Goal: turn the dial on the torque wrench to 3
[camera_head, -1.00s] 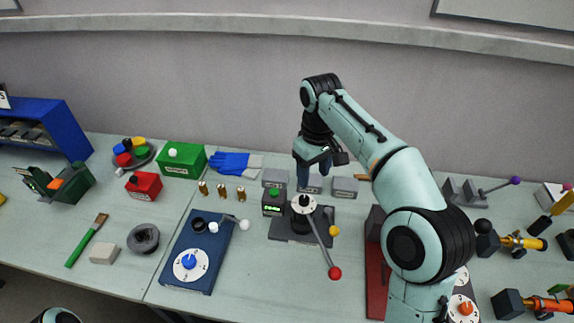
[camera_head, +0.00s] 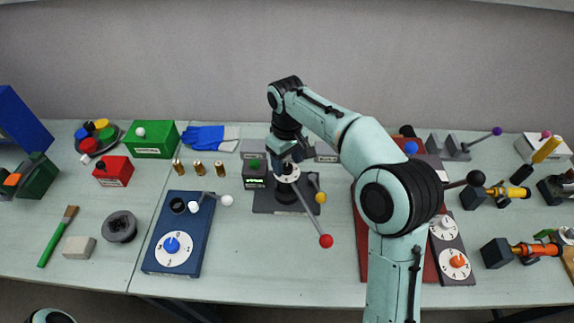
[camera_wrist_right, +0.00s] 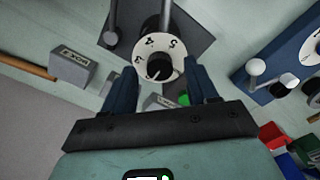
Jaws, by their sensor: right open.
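The torque wrench, as I take it, is the dark grey unit with a base plate (camera_head: 265,203) and a long lever ending in a red ball (camera_head: 326,241). On top is its white numbered dial (camera_head: 290,181) with a black knob. In the right wrist view the dial (camera_wrist_right: 151,44) shows figures such as 4 and 5, and the black knob (camera_wrist_right: 160,68) sits at its middle. My right gripper (camera_head: 287,164) is over the dial. Its open fingers (camera_wrist_right: 162,88) lie on either side of the knob, with nothing gripped. Contact cannot be told. My left gripper is out of view.
A blue board (camera_head: 158,262) with a blue dial stands to the left. Small grey blocks and a box with a green button (camera_head: 255,176) are close behind and beside the wrench. A red panel (camera_head: 375,262) lies right, under my right arm.

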